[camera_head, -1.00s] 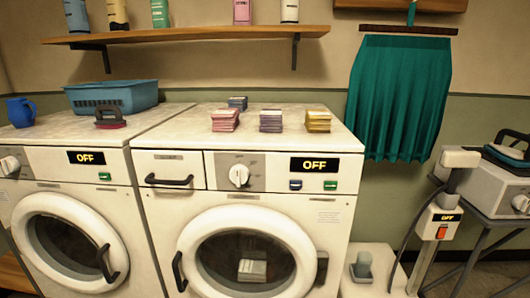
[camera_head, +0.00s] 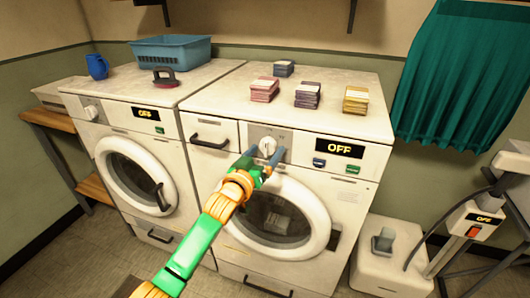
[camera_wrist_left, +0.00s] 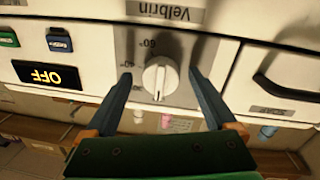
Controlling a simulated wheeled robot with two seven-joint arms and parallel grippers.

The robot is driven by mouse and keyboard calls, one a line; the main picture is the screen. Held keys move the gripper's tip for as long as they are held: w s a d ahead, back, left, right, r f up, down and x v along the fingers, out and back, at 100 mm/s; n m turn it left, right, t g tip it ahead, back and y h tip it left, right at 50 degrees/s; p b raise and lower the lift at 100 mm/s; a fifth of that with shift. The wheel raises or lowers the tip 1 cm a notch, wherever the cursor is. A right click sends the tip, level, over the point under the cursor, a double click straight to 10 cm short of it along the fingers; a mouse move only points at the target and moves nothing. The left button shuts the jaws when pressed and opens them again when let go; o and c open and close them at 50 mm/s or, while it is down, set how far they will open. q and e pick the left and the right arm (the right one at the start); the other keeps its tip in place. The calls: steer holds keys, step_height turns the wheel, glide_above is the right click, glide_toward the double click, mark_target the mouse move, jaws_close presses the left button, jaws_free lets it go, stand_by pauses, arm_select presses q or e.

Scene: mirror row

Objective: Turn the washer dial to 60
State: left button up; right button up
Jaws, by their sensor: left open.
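The right front-loading machine (camera_head: 205,170) has a white dial (camera_head: 268,145) on a grey panel, beside a display (camera_head: 339,148) reading OFF. In the left wrist view the dial (camera_wrist_left: 160,78) shows upside down, with small degree marks, 60 and 40 among them, around it. I cannot tell which mark it points at. My left gripper (camera_head: 264,154) is at the panel, open, with a blue finger on either side of the dial. In the left wrist view the gripper (camera_wrist_left: 160,74) shows a gap between each finger and the dial. My right gripper is not in view.
A second machine (camera_head: 120,126) with its own dial and OFF display stands to the left. Several small stacks, one pink (camera_head: 264,90), lie on the right machine's top. A drawer handle (camera_head: 209,143) sticks out left of the dial. A white box (camera_head: 375,272) stands on the floor at right.

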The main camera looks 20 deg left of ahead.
arm_select(q)
steer(key=shift+a, duration=0.1)
steer(key=shift+c, duration=1.1)
steer(key=c, duration=1.2)
steer(key=shift+o, duration=0.2)
